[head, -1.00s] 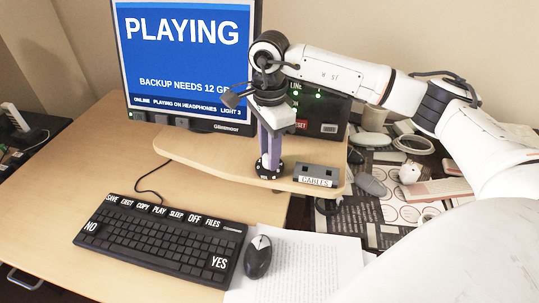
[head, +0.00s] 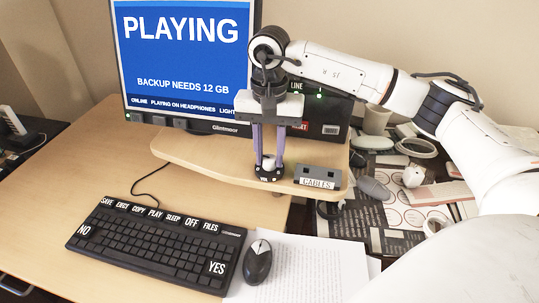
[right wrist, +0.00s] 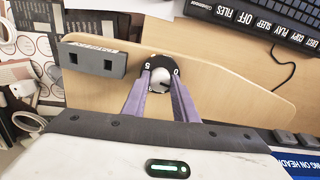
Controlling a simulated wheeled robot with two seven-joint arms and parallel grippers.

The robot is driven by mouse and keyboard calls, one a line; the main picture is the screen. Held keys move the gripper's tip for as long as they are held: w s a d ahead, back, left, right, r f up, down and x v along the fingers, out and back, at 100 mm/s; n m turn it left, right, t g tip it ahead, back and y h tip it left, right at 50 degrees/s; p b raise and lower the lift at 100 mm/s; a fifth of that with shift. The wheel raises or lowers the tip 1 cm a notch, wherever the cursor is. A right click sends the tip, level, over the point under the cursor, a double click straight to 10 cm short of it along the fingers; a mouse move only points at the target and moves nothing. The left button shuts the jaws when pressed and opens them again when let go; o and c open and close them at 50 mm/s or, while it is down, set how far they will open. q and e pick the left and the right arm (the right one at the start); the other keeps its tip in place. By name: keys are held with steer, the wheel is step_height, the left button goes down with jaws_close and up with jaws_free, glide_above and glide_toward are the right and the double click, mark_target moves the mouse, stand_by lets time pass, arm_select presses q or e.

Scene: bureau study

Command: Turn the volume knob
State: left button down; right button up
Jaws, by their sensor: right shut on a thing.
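The volume knob (right wrist: 159,83) is a small pale knob on a round black dial plate (right wrist: 156,64) with white marks, a 5 and a 0 readable in the right wrist view. In the head view the dial plate (head: 268,175) sits on the raised wooden shelf below the monitor. My right gripper (head: 268,163) points straight down, its two purple fingers on either side of the knob and shut on it. The fingers (right wrist: 159,86) also show in the right wrist view, hiding the knob's sides. My left gripper is not in view.
A grey CABLES block (head: 319,179) stands right of the dial on the shelf (head: 200,153). The monitor (head: 185,60) reads PLAYING. A dark box (head: 330,112) is behind my gripper. The keyboard (head: 155,245), mouse (head: 258,262) and paper (head: 310,265) lie in front.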

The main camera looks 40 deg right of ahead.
mark_target(269, 158)
steer(key=n, duration=0.2)
steer(key=shift+w+n, duration=0.1)
steer(key=shift+n, duration=0.3)
steer(key=n+b, duration=0.1)
steer(key=n, duration=0.2)
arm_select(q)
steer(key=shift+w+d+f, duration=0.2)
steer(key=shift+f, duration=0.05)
arm_select(e)
steer(key=shift+r+n, duration=0.1)
steer(key=shift+n, duration=0.9)
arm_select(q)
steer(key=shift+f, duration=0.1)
arm_select(e)
steer(key=o, duration=1.1)
steer(key=shift+c, duration=0.2)
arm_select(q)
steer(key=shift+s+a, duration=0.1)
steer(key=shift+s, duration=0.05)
arm_select(e)
step_height(269, 158, up, 10)
steer(key=shift+r, duration=0.15)
